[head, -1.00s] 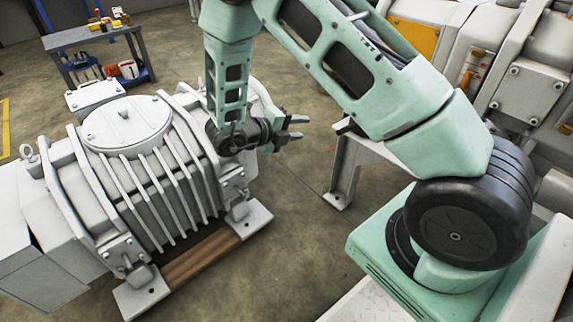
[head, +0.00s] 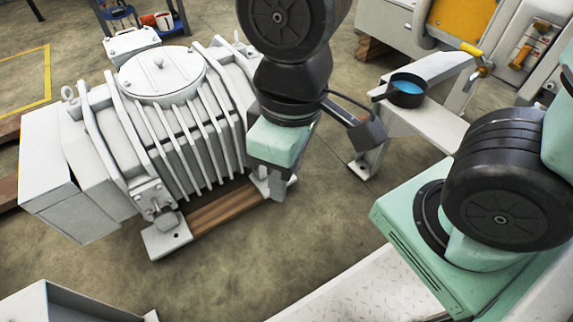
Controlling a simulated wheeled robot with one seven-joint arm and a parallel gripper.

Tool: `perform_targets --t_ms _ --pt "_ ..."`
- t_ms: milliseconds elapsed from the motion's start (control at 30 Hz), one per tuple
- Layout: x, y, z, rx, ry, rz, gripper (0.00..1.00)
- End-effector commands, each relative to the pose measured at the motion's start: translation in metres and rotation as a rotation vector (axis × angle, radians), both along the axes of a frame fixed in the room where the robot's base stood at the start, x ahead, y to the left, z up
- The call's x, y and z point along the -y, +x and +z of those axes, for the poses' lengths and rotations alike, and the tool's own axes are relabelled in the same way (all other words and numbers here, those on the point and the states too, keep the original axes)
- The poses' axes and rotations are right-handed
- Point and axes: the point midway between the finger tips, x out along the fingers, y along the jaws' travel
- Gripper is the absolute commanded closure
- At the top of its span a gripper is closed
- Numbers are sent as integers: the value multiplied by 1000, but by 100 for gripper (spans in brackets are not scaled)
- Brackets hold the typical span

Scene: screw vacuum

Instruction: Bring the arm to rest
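My gripper (head: 278,190) hangs below that block, pointing down, in front of the right end of the grey ribbed vacuum pump (head: 165,130). Only a grey finger part shows, so its opening is unclear. I see nothing held. I cannot tell whether it touches the pump's foot behind it.
A black pan with blue contents (head: 407,92) sits on a grey bench (head: 430,120) right of the wrist. Wooden beams (head: 222,207) lie under the pump. A grey box corner (head: 65,305) shows at the lower left. Floor (head: 300,235) is clear in the middle.

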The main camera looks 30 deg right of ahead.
Motion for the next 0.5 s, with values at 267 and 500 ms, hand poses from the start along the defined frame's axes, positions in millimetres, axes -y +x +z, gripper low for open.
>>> perform_targets --t_ms 267,500 --pt "1 -1 0 -1 -6 9 63" --pt "1 0 28 -1 -5 7 63"
